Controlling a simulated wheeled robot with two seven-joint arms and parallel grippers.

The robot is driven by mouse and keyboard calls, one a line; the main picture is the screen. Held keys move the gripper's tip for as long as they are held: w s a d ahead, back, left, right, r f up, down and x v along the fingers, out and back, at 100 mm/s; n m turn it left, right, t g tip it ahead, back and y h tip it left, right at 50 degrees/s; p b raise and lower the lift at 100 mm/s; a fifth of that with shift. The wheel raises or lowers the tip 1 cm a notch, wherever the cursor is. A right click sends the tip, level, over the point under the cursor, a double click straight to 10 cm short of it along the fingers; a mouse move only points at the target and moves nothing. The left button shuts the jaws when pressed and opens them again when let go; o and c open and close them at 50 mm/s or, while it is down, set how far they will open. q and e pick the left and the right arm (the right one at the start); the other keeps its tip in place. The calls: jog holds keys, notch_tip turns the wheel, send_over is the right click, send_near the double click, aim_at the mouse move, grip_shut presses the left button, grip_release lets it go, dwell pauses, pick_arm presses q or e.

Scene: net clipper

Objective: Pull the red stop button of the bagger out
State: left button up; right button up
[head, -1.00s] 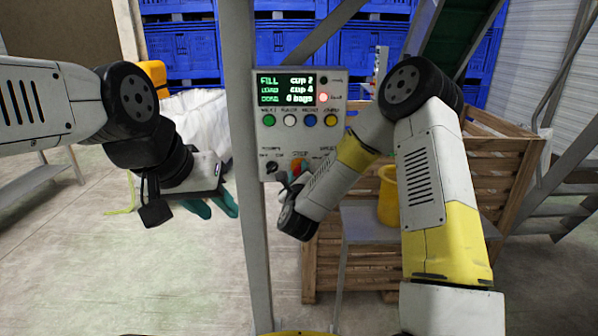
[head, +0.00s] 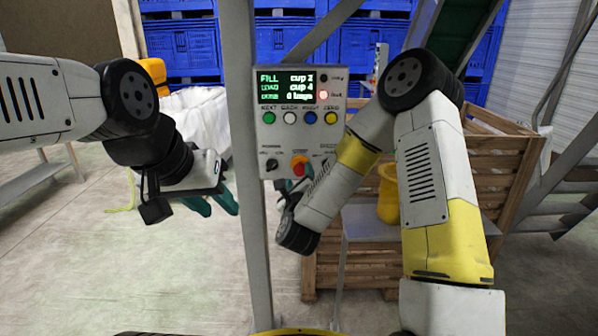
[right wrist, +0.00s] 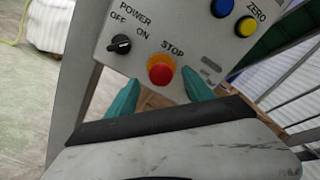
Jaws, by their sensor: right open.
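The red stop button (head: 299,167) sits on a yellow-orange collar at the lower right of the bagger's grey control box (head: 312,146). In the right wrist view, the button (right wrist: 161,71) is in plain sight under the word STOP. I cannot tell whether it is in or out. My right gripper (right wrist: 161,92) is open, its teal fingers on either side of and slightly below the button in that view, with nothing between them. In the head view its wrist hides much of it. My left gripper (head: 219,205) hangs left of the post, open and empty.
A black power switch (right wrist: 120,44) sits left of the button. Blue (right wrist: 222,7) and yellow (right wrist: 246,27) push buttons are above right. The box is fixed to a grey post (head: 250,230). A wooden crate (head: 497,175) and a yellow bucket (head: 388,195) stand behind my right arm.

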jog(key=s, duration=0.2)
jog(key=shift+s, duration=0.4)
